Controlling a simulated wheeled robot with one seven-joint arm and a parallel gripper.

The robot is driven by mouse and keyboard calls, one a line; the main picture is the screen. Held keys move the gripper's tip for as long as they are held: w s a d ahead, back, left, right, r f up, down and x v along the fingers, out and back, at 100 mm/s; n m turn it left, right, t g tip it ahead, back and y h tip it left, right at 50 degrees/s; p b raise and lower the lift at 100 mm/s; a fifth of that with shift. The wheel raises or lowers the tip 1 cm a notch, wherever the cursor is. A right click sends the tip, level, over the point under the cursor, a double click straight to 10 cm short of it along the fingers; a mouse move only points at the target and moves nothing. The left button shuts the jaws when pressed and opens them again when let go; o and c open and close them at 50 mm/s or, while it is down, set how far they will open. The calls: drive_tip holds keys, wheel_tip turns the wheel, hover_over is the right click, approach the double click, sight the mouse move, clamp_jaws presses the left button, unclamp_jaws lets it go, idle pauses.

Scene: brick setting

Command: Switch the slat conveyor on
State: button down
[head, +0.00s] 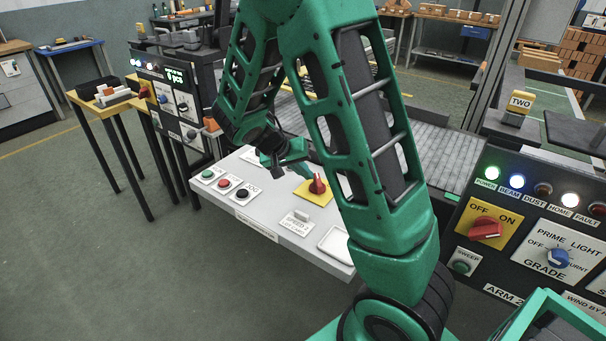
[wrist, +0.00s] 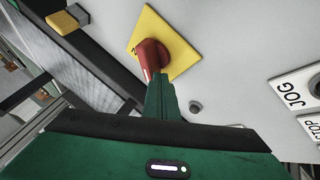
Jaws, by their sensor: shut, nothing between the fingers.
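A red rotary switch (head: 318,186) sits on a yellow plate (head: 327,200) on the pale control panel (head: 262,207) in front of the slat conveyor (head: 433,147). In the wrist view the red switch (wrist: 150,58) and yellow plate (wrist: 181,50) lie just beyond my fingertips. My gripper (head: 307,173) is shut and empty, with its tips right beside the switch handle. In the wrist view my gripper (wrist: 160,82) overlaps the handle's near end; I cannot tell whether they touch. The switch's position marks are not readable.
Green (head: 207,173), red (head: 225,183) and black (head: 242,192) buttons line the panel's left end. A grey toggle (head: 301,215) on a label plate and a white tray (head: 336,243) are nearer its right end. Another panel with a red OFF/ON switch (head: 485,229) stands at right.

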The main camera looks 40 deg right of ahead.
drive_tip(key=shift+d, duration=0.1)
drive_tip(key=m+g, duration=0.1)
drive_tip(key=m, duration=0.1)
drive_tip(key=d+m+g, duration=0.1)
drive_tip(key=m, duration=0.1)
drive_tip(key=shift+w+g, duration=0.3)
drive_tip(key=shift+w, duration=0.1)
drive_tip(key=m+g, duration=0.1)
drive_tip(key=m, duration=0.1)
drive_tip(key=d+m+g+y, duration=0.1)
drive_tip(key=shift+w+d+m, duration=0.1)
drive_tip(key=shift+d+m, duration=0.05)
drive_tip(key=shift+m, duration=0.25)
drive_tip(key=m+g+y, duration=0.1)
drive_tip(key=m, duration=0.1)
drive_tip(key=d+m+y, duration=0.1)
drive_tip(key=m, duration=0.1)
drive_tip(key=d+m+g+y, duration=0.1)
drive_tip(key=m, duration=0.1)
drive_tip(key=shift+g, duration=0.3)
drive_tip(key=shift+s+d+m+y, duration=0.15)
drive_tip(key=shift+s+m+y, duration=0.15)
drive_tip(key=shift+m+y, duration=0.4)
drive_tip(key=shift+s+d, duration=0.1)
drive_tip(key=shift+d, duration=0.05)
drive_tip(key=v, duration=1)
drive_tip(key=shift+w+a+r, duration=0.2)
drive_tip(key=shift+w+a, duration=0.05)
drive_tip(key=shift+w, duration=0.2)
